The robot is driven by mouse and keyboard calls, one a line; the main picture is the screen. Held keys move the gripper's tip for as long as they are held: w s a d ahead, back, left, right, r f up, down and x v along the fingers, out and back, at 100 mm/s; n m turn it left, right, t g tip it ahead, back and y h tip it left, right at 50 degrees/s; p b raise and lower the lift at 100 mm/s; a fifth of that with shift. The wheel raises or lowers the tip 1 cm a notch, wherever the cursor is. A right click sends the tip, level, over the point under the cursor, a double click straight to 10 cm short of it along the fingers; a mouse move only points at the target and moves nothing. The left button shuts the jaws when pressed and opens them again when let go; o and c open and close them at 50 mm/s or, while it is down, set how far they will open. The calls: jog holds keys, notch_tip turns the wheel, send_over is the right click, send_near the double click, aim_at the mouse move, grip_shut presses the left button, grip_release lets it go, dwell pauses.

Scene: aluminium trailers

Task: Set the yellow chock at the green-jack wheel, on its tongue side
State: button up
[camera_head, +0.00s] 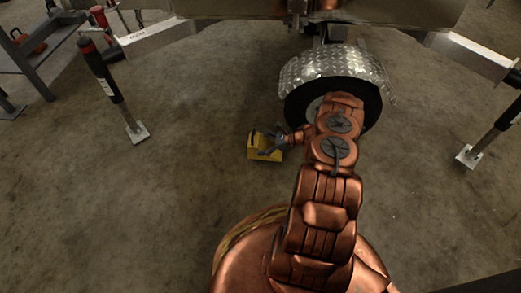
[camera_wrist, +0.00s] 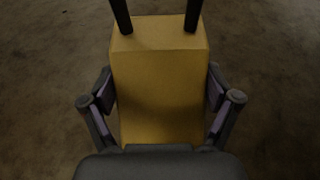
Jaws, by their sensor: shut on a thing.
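The yellow chock (camera_head: 265,155) is a block with a dark handle, at the floor left of the trailer wheel. My gripper (camera_head: 271,142) is shut on it from the right side in the head view. In the wrist view the chock (camera_wrist: 160,85) fills the space between the fingers of my gripper (camera_wrist: 160,103), with its dark handle at the top. I cannot tell if the chock touches the floor. The wheel (camera_head: 373,106) stands under a diamond-plate fender, partly hidden by my arm. A gap of bare floor separates chock and wheel. No green jack shows clearly.
A jack leg with a red top (camera_head: 101,68) stands on a foot plate at the left. Another jack leg (camera_head: 494,130) stands at the right. The trailer body (camera_head: 390,10) spans the top. A grey metal bench (camera_head: 40,60) is at far left. The middle floor is clear.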

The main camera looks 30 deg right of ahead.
aim_at(261, 148)
jog(key=shift+w+a+f+b, duration=0.1)
jog(key=shift+w+f+b, duration=0.15)
jog(key=shift+f+b, duration=0.55)
jog(key=shift+w+a+f+b, duration=0.1)
jog(key=shift+w+f+b, duration=0.1)
jog(key=shift+f+b, duration=0.6)
jog(key=shift+f, duration=0.15)
jog(key=shift+p, duration=0.4)
jog(key=o, duration=1.5)
jog(key=shift+f, duration=0.1)
